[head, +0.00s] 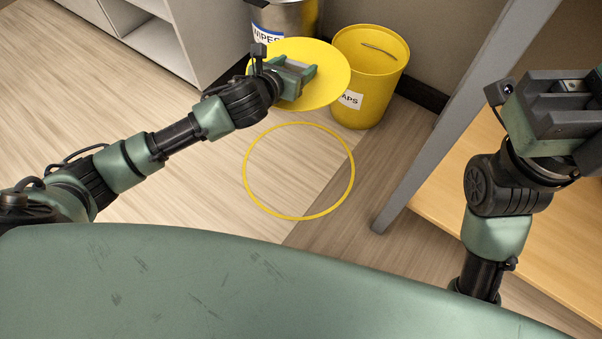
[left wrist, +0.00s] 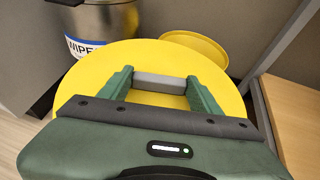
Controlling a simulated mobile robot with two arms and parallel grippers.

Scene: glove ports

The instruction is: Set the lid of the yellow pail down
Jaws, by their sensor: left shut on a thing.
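The lid (head: 325,78) is a flat yellow disc, held up in front of the yellow pail (head: 392,70) in the head view. My left gripper (head: 298,76) is over the lid. In the left wrist view my left gripper (left wrist: 160,84) is shut on the lid's grey handle (left wrist: 160,78). The pail stands uncovered on the floor, with a partly hidden white label, and a thin stick-like item shows inside it. A yellow ring outline (head: 247,170) is marked on the floor. My right gripper (head: 560,95) is at the upper right; its fingertips are not clear.
A metal bin (head: 290,18) with a "WIPES" label stands left of the pail, partly behind the lid. White shelving (head: 150,40) is at upper left. A grey table leg (head: 440,130) and wooden surface (head: 475,190) are at right. The floor inside the ring is clear.

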